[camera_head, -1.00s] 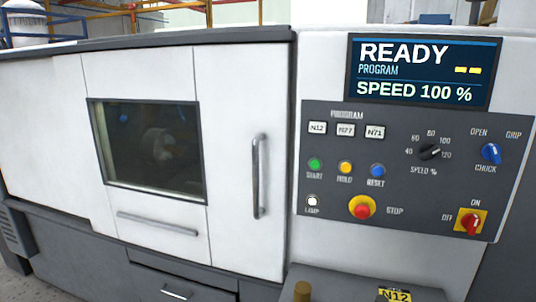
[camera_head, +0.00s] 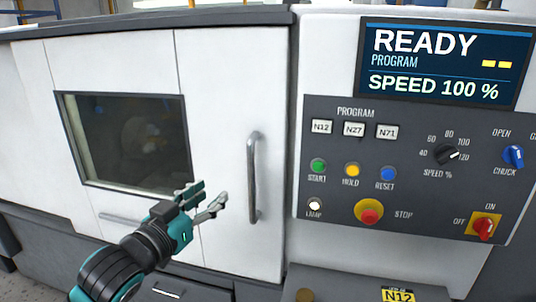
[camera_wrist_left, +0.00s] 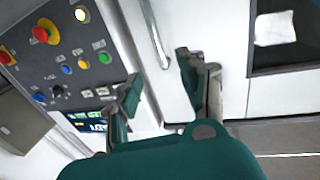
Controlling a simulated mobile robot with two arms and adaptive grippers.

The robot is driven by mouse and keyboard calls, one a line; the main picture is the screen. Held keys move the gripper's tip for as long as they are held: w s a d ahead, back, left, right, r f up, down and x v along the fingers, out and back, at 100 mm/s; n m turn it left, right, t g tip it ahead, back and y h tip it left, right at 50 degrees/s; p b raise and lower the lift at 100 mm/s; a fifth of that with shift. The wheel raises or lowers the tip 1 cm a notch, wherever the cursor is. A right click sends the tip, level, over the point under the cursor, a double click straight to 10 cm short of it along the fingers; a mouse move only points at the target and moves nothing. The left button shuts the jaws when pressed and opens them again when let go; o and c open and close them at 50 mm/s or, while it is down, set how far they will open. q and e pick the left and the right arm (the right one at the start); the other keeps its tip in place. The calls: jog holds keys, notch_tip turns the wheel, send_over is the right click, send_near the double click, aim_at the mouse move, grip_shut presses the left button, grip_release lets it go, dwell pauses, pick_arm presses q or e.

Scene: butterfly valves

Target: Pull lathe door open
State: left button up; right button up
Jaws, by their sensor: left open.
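The lathe door (camera_head: 223,100) is a white panel with a dark window (camera_head: 125,140), and it appears closed against the control panel side. Its vertical grey bar handle (camera_head: 253,178) is near the door's right edge. My left gripper (camera_head: 207,200) is open and empty, in front of the door to the left of the handle's lower half, apart from it. In the left wrist view the handle (camera_wrist_left: 154,35) shows beyond the open fingers (camera_wrist_left: 160,90). My right gripper is not in view.
The control panel (camera_head: 405,170) stands right of the door, with buttons, a red stop knob (camera_head: 369,212) and a lit screen (camera_head: 445,62) reading READY. A ledge with a yellow N12 label (camera_head: 398,296) lies below it. A horizontal bar (camera_head: 120,217) is under the window.

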aim_at(249, 164)
pick_arm(q)
jog(key=p+x, duration=0.4)
jog(key=x, duration=1.3)
jog(key=shift+s+d+r+p, duration=0.15)
jog(key=shift+d+r+p, duration=0.05)
jog(key=shift+p, duration=0.2)
grip_shut()
jog(key=shift+w+d+f, duration=0.15)
jog(key=shift+w+f, duration=0.05)
